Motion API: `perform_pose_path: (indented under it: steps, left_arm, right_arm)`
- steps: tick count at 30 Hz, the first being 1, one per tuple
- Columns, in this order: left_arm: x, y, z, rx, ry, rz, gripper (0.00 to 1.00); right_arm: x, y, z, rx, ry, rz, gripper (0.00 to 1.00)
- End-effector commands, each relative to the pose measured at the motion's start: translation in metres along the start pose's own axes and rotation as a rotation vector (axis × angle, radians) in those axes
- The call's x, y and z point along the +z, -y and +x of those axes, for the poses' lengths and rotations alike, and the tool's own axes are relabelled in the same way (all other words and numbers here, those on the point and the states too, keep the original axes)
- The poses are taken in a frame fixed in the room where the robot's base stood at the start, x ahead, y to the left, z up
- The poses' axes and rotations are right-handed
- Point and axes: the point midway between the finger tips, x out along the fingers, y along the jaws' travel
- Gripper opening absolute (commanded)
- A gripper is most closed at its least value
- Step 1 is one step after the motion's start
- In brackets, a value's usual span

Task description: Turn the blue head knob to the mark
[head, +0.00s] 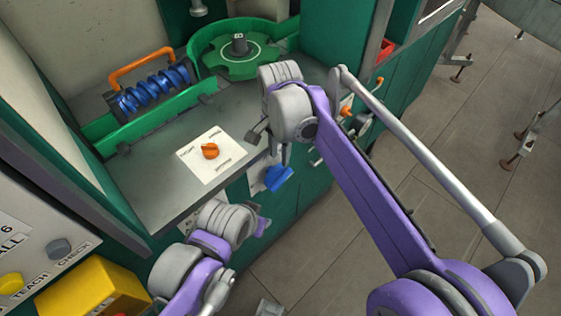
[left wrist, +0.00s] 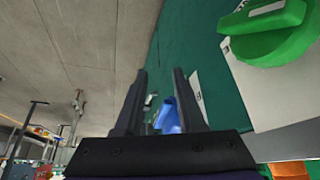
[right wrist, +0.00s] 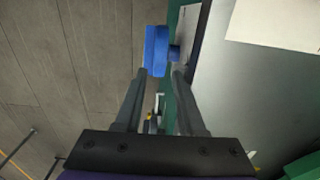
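The blue head knob (head: 278,178) sticks out from a white plate on the cabinet's green front, below the worktop edge. My right gripper (head: 280,153) points down just above it. In the right wrist view its two fingers are apart, and the blue knob (right wrist: 156,50) shows at and just beyond the fingertips; I cannot tell whether they touch it. My left gripper (left wrist: 159,75) is open and empty. The blue knob (left wrist: 167,115) shows farther off between its fingers. In the head view the left wrist hides most of that gripper.
An orange knob (head: 210,151) sits on a white card on the grey worktop (head: 165,185). A green knob (left wrist: 268,30) is close to the left gripper. A green star wheel (head: 238,62) and a blue screw (head: 152,88) stand behind. Open floor lies to the right.

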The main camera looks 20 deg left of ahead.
Motion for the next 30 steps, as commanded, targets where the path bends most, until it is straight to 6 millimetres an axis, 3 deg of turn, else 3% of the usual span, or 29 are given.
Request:
perform_pose_path:
  steps: [7, 18, 25, 30]
  left_arm:
    - [0.002, 0.0, 0.002, 0.0, 0.001, 0.0, 0.39]
    - [0.002, 0.0, 0.002, 0.0, 0.001, 0.0, 0.39]
    - [0.002, 0.0, 0.002, 0.0, 0.001, 0.0, 0.39]
    - [0.002, 0.0, 0.002, 0.0, 0.001, 0.0, 0.39]
  right_arm:
    - [0.0, 0.0, 0.033, 0.0, 0.0, 0.001, 0.39]
    - [0.0, 0.0, 0.039, 0.0, 0.0, 0.001, 0.39]
    - [0.0, 0.0, 0.038, 0.0, 0.0, 0.001, 0.0]
    - [0.0, 0.0, 0.038, 0.0, 0.0, 0.001, 0.0]
